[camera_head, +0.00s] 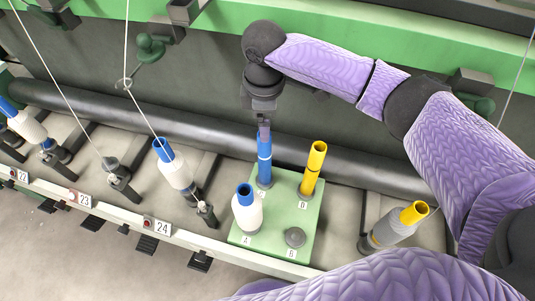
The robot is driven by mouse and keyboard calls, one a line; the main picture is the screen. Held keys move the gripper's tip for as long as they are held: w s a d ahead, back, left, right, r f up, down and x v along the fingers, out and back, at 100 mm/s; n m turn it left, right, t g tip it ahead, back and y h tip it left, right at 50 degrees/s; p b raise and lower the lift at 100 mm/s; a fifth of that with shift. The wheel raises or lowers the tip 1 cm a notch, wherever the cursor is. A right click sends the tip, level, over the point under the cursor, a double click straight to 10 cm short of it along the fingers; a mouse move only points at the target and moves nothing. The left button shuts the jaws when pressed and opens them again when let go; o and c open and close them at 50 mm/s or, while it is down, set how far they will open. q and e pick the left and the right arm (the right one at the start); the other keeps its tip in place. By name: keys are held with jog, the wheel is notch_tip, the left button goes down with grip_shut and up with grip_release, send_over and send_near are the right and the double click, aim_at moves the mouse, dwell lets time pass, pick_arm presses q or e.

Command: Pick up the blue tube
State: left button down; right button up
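A bare blue tube (264,158) stands upright at the position marked C on a green block (272,221). My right gripper (264,124), on the purple-sleeved arm from the right, points down at the top of this tube. Its fingertips are at or just above the tube's rim; I cannot tell whether they touch or grip it. A second blue tube (245,189) wound with white yarn stands at A. Other blue tubes with white yarn (166,151) lean on the machine to the left. My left gripper is not in view.
A yellow tube (313,168) stands at D, right of the bare blue tube. Position B holds only a grey peg (295,237). A yellow-tipped bobbin (398,226) leans right of the block. A long dark roller (215,136) runs behind the block.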

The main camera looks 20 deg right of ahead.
aim_at(265, 160)
notch_tip(265, 160, down, 8)
jog(key=b, duration=0.2)
jog(key=shift+s+a+r, duration=0.15)
jog(key=shift+s+r, duration=0.05)
jog(key=shift+r, duration=0.15)
grip_shut()
